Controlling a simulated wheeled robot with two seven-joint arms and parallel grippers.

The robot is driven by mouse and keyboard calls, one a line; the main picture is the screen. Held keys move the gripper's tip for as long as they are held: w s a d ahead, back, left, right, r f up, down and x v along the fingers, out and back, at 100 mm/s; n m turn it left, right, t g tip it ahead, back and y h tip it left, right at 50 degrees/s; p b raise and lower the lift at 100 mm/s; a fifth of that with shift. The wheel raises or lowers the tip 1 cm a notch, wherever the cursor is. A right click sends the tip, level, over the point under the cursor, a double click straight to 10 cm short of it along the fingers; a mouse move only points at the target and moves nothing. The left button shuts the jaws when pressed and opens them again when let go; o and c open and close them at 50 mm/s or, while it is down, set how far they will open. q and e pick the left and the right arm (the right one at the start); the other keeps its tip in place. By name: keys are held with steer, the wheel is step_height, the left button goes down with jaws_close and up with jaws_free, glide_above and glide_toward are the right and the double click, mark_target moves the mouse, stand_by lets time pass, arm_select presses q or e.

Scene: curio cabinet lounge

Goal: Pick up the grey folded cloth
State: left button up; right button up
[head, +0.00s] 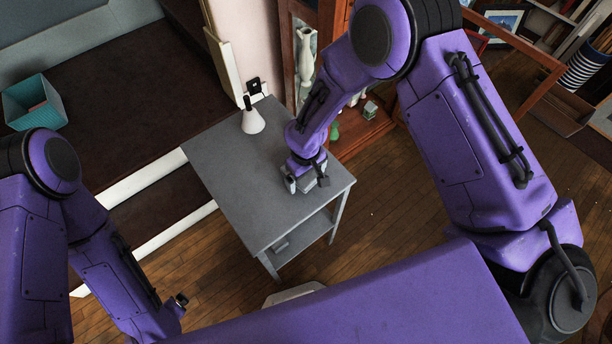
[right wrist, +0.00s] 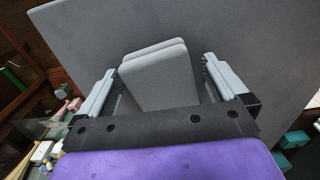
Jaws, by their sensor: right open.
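The grey folded cloth (right wrist: 160,78) lies on the grey side table (head: 245,185), and its layered edge shows in the right wrist view. My right gripper (head: 307,184) is over the table near its right end. In the right wrist view its open fingers (right wrist: 160,70) stand on either side of the cloth, with gaps visible between. In the head view the cloth is mostly hidden by the gripper. My left gripper (head: 181,300) is low at the left, away from the table, and its jaws are too small to read.
A white cone-shaped object with a dark top (head: 253,121) stands at the table's far end. A wooden cabinet (head: 345,138) with an open door stands close behind the table. A small grey item (head: 281,245) lies on the lower shelf. A teal basket (head: 34,103) is far left.

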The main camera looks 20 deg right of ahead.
steer(key=c, duration=1)
steer(key=shift+w+r+b, duration=0.1)
steer(key=shift+r+b, duration=0.2)
steer(key=shift+r, duration=0.3)
steer(key=shift+c, duration=0.2)
steer(key=shift+r+b, duration=0.3)
steer(key=shift+r, duration=0.5)
steer(key=s+d+r, duration=0.4)
steer(key=s+r, duration=0.7)
steer(key=s, duration=0.3)
steer(key=w+r+m, duration=0.3)
steer(key=w+r, duration=0.1)
steer(key=w, duration=0.8)
steer(key=shift+w+d+r+b, duration=0.15)
steer(key=shift+d+r+b, duration=0.2)
steer(key=shift+d, duration=0.1)
steer(key=shift+m, duration=0.5)
steer(key=w, duration=0.1)
steer(key=w+d, duration=0.1)
steer(key=w, duration=0.3)
steer(key=shift+d+r, duration=0.3)
steer(key=shift+s+f, duration=0.3)
steer(key=shift+f, duration=0.05)
